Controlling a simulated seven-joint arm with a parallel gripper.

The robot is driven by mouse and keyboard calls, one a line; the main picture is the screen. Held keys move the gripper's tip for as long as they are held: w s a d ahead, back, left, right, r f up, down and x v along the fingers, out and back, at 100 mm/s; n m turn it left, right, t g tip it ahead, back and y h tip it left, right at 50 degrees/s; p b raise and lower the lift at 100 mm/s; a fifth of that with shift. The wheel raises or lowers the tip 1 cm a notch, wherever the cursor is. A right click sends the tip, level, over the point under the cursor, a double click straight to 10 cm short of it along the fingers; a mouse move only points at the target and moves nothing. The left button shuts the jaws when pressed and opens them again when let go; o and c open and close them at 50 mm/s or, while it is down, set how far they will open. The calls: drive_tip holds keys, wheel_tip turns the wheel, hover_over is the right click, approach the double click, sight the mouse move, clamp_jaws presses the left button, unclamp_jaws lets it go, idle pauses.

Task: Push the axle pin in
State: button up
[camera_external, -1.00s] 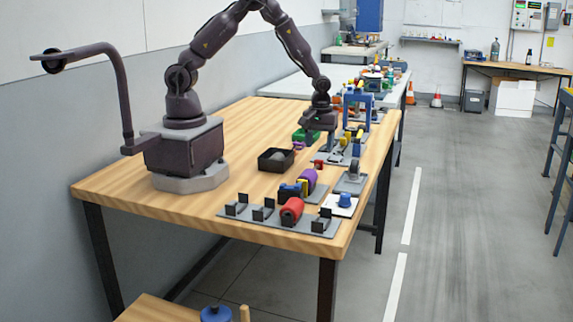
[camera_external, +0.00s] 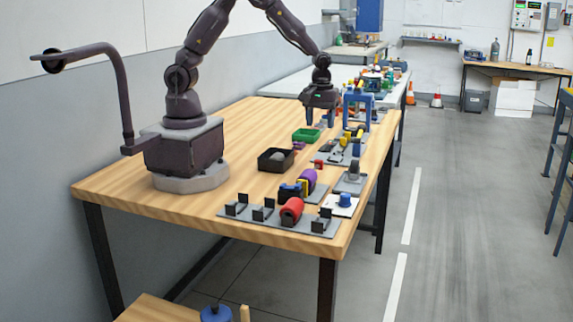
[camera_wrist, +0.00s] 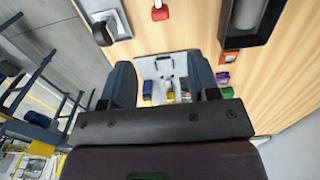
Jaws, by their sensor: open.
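My gripper (camera_external: 320,120) is above the far part of the wooden bench, near the blue frame, with its two fingers apart and nothing visible between them. In the wrist view my gripper (camera_wrist: 163,82) has a finger on each side of a grey fixture plate (camera_wrist: 150,68) with small blue and yellow parts. The plate lies below the fingers, its lower part hidden by my gripper body. A grey plate with a dark upright wheel-like part (camera_external: 353,170) stands nearer the camera; it also shows in the wrist view (camera_wrist: 103,30). I cannot pick out the axle pin for certain.
A black bin (camera_external: 264,164) holds a grey object. A blue frame (camera_external: 357,98) stands right of my gripper. A red cylinder (camera_external: 291,210) sits in a front fixture. Bare bench lies left of the bin.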

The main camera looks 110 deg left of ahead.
sight(319, 160)
wheel_tip(319, 160, down, 12)
drive_tip(key=shift+f, duration=0.25)
idle(0.3)
